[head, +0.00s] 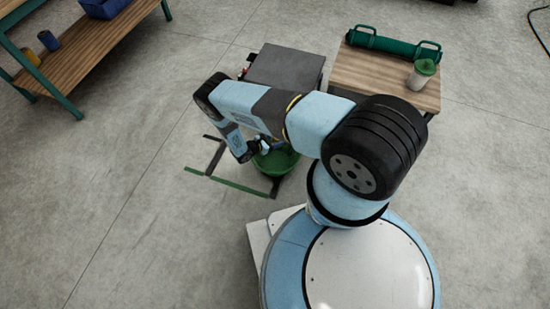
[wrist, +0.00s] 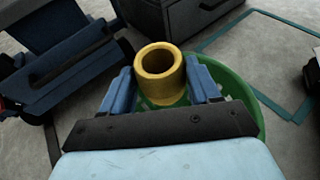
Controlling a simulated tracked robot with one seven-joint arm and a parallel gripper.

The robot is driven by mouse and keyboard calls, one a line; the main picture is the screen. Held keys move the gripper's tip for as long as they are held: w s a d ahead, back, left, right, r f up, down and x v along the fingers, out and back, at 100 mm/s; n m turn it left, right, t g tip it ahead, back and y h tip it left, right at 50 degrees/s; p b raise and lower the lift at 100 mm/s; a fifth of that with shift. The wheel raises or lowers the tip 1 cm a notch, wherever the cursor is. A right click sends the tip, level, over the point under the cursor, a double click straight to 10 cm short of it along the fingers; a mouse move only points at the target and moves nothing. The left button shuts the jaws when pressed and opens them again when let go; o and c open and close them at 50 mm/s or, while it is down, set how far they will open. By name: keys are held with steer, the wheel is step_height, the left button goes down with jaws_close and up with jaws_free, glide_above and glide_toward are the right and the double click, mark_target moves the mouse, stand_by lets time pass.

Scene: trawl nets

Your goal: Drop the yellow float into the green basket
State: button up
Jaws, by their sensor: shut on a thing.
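The yellow float (wrist: 160,72) is a short ring-shaped piece with a hole through it. In the wrist view it sits between the two blue fingers of my gripper (wrist: 164,88), which are shut on it. In the head view the basket (head: 279,162) stands on the floor, partly hidden by my arm. My gripper (head: 262,146) is over the basket there, and the float is hidden or too small to make out.
A dark grey cabinet (head: 285,67) stands just behind the basket. A wooden table (head: 372,72) at the back right bears a green-handled roll and a green-lidded jar (head: 421,74). A wooden shelf (head: 88,45) is at the upper left.

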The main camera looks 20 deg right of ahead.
steer(key=shift+f, duration=1)
steer(key=o, duration=1.1)
steer(key=v, duration=1.3)
steer(key=shift+s+a+r, duration=0.1)
steer(key=shift+s+a, duration=0.1)
steer(key=shift+a, duration=0.1)
